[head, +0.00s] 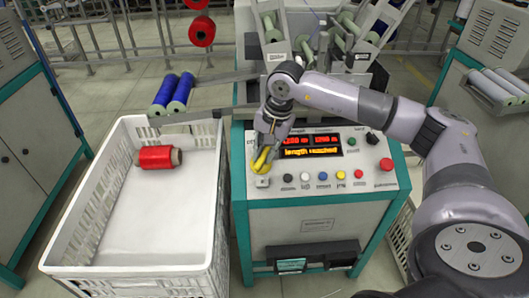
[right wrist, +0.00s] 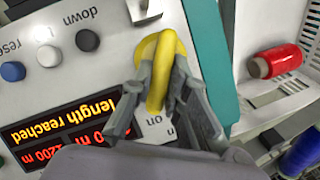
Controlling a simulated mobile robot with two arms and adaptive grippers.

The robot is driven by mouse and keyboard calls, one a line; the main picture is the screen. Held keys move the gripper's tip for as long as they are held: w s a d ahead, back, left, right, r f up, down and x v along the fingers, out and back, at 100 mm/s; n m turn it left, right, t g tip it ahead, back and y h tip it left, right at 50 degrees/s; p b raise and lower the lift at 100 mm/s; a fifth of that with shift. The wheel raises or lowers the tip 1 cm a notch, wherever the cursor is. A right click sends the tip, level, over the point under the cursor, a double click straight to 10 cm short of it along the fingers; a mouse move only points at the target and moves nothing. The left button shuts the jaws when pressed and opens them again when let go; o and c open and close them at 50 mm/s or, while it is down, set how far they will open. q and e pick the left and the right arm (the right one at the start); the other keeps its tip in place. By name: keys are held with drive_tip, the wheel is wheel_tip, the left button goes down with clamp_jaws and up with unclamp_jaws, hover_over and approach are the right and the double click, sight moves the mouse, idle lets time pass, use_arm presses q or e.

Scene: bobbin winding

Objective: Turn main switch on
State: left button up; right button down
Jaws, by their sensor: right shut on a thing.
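The yellow main switch (head: 262,160) is at the left end of the machine's control panel (head: 340,188). Printed lettering reading "on" is beside the fingers in the right wrist view. The fingers hide part of the switch and its base. My left gripper is not in view.
A lit display (head: 309,145) reads "length reached". A row of coloured buttons (head: 322,176) runs along the panel, with a red knob (head: 386,164) at right. A white crate (head: 215,215) holding a red bobbin (head: 156,157) stands left. Blue bobbins (head: 171,92) lie behind it.

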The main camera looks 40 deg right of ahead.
drive_tip(key=shift+d, duration=0.1)
drive_tip(key=c, duration=1.6)
unclamp_jaws()
drive_tip(key=shift+o, duration=0.2)
drive_tip(key=v, duration=1.2)
